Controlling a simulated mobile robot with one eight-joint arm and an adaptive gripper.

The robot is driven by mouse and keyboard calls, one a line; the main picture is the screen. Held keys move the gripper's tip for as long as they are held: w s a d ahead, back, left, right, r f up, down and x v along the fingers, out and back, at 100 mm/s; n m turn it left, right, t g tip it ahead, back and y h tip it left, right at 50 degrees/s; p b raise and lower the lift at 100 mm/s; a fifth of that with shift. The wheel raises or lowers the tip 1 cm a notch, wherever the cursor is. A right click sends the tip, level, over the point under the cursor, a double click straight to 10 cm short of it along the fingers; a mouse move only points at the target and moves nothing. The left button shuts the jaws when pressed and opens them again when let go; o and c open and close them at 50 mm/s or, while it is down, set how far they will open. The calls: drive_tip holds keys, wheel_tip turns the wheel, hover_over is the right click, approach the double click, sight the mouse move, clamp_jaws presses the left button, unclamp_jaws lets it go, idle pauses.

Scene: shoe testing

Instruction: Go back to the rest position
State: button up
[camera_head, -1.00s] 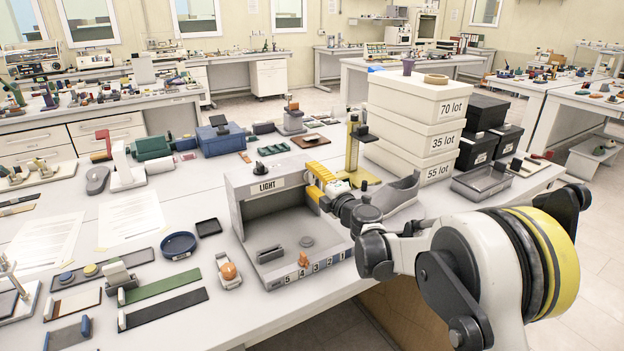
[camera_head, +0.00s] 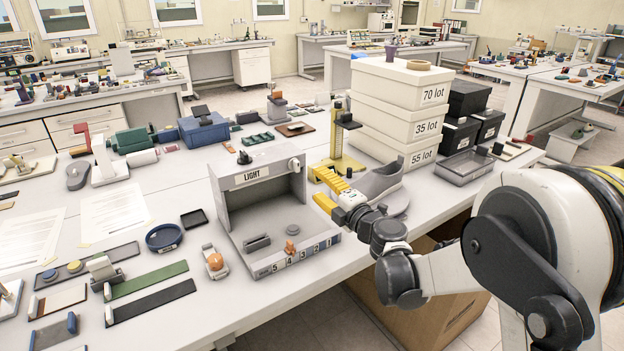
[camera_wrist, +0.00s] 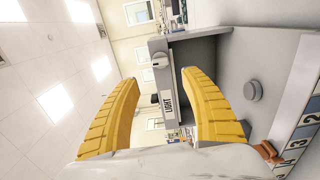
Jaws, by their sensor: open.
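My gripper (camera_head: 328,188) has yellow fingers and is at the right side of the grey LIGHT box (camera_head: 226,208) in the head view. In the wrist view my gripper (camera_wrist: 160,100) shows its two fingers spread apart with nothing between them. The LIGHT box (camera_wrist: 190,35) lies beyond the fingers there, turned sideways, with its round knob and number strip in sight. A grey shoe (camera_head: 378,182) stands on a round base just behind and right of my gripper in the head view.
Stacked white lot boxes (camera_head: 400,110) stand behind the shoe. A yellow-based stand (camera_head: 338,150) rises close behind my gripper. A grey tray (camera_head: 464,167) lies at the right. An orange-topped device (camera_head: 215,262) sits left of the LIGHT box. Floor is open beyond the table's front edge.

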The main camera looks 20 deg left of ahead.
drive_tip(key=shift+s, duration=0.1)
drive_tip(key=d+r+m+t+h, duration=0.35)
drive_tip(key=d+r+m, duration=0.3)
drive_tip(key=d, duration=0.35)
drive_tip(key=d+r+m+t+h, duration=0.2)
drive_tip(key=d+r+m+h, duration=0.4)
drive_tip(key=d, duration=0.5)
drive_tip(key=s+d+m+h, duration=0.4)
drive_tip(key=s+d+m, duration=0.15)
drive_tip(key=d, duration=0.45)
drive_tip(key=s+d+f+m+g+h, duration=0.1)
drive_tip(key=s+d+f+m+g, duration=0.25)
drive_tip(key=s, duration=0.25)
drive_tip(key=s+d+f+m+g+h, duration=0.1)
drive_tip(key=s+d+f+m+g, duration=0.15)
drive_tip(key=s+d, duration=0.35)
drive_tip(key=s+a+f+m+g+y, duration=0.1)
drive_tip(key=s+f, duration=0.3)
drive_tip(key=s, duration=0.4)
drive_tip(key=s+a+f+m+g+y, duration=0.1)
drive_tip(key=s+f+m+g, duration=0.2)
drive_tip(key=s, duration=0.4)
drive_tip(key=shift+s+f, duration=0.4)
drive_tip(key=shift+f, duration=0.4)
